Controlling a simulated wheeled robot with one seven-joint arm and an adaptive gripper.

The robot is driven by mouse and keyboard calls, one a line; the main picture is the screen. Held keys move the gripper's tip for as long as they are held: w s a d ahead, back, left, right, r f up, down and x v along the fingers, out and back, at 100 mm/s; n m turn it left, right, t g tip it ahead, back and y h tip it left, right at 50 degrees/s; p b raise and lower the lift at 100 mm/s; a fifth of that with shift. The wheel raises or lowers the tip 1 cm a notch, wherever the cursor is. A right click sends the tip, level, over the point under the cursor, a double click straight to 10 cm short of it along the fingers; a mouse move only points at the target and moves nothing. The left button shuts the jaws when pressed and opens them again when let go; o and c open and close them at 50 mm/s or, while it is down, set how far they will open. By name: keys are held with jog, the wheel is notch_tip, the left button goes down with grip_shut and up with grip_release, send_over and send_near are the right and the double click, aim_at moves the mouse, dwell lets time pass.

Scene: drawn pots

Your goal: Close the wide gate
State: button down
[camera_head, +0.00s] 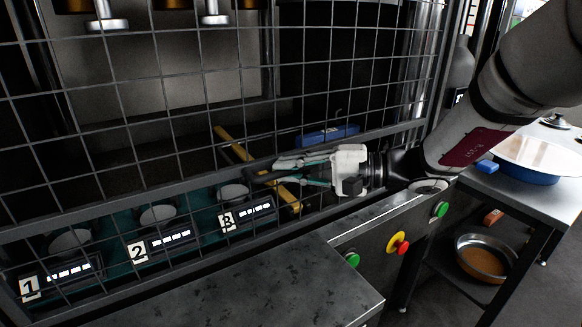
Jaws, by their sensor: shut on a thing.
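The wide gate (120,95) is a dark wire-mesh panel with a metal frame. It spans most of the left and middle of the head view, in front of a dark machine bay. My gripper (268,173) comes in from the right along the gate's lower rail (120,201). Its fingers are shut on part of the gate near this rail. The exact part held is hidden by the fingers and mesh.
Behind the mesh are a yellow bar (232,148), a blue block (328,135) and numbered stations. A dark counter (260,285) stands in front, beside a panel with a red-yellow button (398,243) and green buttons. A side table (513,190) at right holds a blue pan (530,174).

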jog(key=shift+f, duration=0.45)
jog(key=c, duration=1.6)
grip_release()
jog(key=shift+r, duration=0.1)
jog(key=shift+d+r, duration=0.1)
jog(key=shift+d, duration=0.15)
jog(key=v, duration=1.1)
jog(key=shift+d, duration=0.25)
jog(key=shift+s+r, duration=0.1)
jog(key=shift+s, duration=0.05)
